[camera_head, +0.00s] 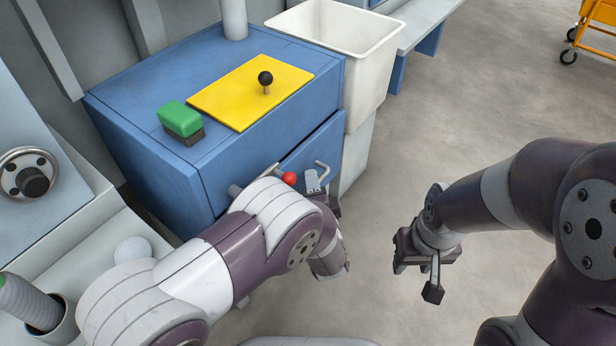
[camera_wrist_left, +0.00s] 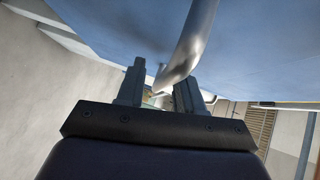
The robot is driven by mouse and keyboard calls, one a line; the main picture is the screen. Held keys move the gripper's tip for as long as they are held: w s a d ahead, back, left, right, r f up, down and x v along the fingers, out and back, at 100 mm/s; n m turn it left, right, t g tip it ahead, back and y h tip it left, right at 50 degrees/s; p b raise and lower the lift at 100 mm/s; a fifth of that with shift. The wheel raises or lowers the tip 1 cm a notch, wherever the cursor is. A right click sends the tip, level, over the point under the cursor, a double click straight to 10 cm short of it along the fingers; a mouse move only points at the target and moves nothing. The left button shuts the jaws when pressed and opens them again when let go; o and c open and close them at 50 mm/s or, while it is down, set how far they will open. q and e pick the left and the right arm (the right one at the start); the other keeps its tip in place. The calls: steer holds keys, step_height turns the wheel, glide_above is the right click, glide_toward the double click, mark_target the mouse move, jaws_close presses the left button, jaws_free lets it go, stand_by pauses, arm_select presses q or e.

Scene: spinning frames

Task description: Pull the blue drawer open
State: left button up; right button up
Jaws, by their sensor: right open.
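The blue drawer (camera_head: 318,142) is in the front of a blue cabinet (camera_head: 150,160), in the head view. A grey metal bar handle (camera_head: 322,172) stands out from its front; in the wrist view a metal bar (camera_wrist_left: 193,42) comes down between my left fingers. My left gripper (camera_head: 322,188) is at the handle, partly hidden by my own arm. Its fingers (camera_wrist_left: 160,88) stand apart around the bar; whether they press on it cannot be told. My right gripper (camera_head: 418,272) is open and empty above the floor, to the right of the cabinet.
A yellow plate (camera_head: 225,95) with a black-knobbed lever (camera_head: 265,80) and a green block (camera_head: 180,118) are on the cabinet top. A red ball (camera_head: 289,178) shows beside my left wrist. A white bin (camera_head: 340,40) stands behind.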

arm_select(q)
jaws_close()
steer(key=shift+d, duration=0.1)
arm_select(e)
steer(key=shift+r, duration=0.1)
